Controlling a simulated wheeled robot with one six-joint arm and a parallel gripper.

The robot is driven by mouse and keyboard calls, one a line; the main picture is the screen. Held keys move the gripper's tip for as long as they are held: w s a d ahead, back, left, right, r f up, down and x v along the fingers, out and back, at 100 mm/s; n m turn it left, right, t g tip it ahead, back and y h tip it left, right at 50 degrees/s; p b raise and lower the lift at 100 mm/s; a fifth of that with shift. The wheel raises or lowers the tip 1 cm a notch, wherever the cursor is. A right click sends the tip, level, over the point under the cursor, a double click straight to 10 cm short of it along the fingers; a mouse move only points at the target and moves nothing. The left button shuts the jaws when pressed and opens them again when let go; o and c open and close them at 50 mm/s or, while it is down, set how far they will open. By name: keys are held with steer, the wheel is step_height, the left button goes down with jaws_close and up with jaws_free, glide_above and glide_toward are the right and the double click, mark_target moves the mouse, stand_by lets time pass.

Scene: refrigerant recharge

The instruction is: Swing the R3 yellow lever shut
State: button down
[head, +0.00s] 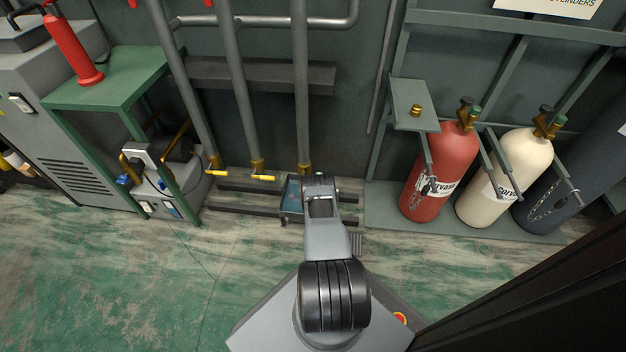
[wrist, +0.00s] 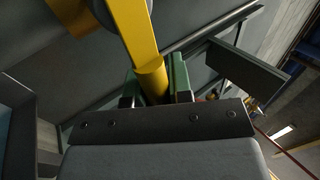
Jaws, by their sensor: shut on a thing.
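A yellow lever (wrist: 138,35) fills the upper middle of the wrist view. Its lower end sits between the two green-and-black fingers of my gripper (wrist: 153,88), which is shut on it. In the head view my arm reaches to the foot of the right-hand pipe, by its brass valve (head: 304,168). The lever there and my fingertips are hidden behind my own arm. Two other yellow levers, the left one (head: 219,173) and the middle one (head: 264,178), stick out to the right from their pipes. No R3 label is readable.
A small blue-lined tray (head: 291,196) is beside my arm's end. A red cylinder (head: 439,170) and a cream cylinder (head: 503,175) stand in a rack at right. A green stand (head: 116,80) and a pump unit (head: 165,165) are at left. The green floor in front is clear.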

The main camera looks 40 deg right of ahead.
steer(key=shift+f, duration=0.1)
stand_by(0.3)
steer(key=c, duration=1.3)
jaws_free()
